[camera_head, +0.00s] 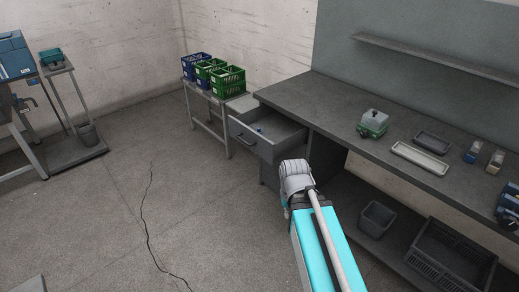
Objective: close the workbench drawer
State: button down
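The workbench drawer (280,129) stands pulled out from under the left end of the grey workbench (330,97). Its front panel (249,139), with a handle, faces left toward the open floor. The joint is just below and right of the drawer in the picture. My gripper's fingers do not show, so I cannot see whether anything touches the drawer.
A small table behind the drawer holds blue and green crates (228,80). The benchtop carries a green-and-clear container (373,121), trays and small items. Dark bins (377,218) sit on the lower shelf. The floor left of the drawer is clear, with a crack.

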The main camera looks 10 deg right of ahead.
aim_at(281, 134)
jog(key=z, duration=0.1)
jog(key=i, duration=1)
jog(key=u, duration=0.05)
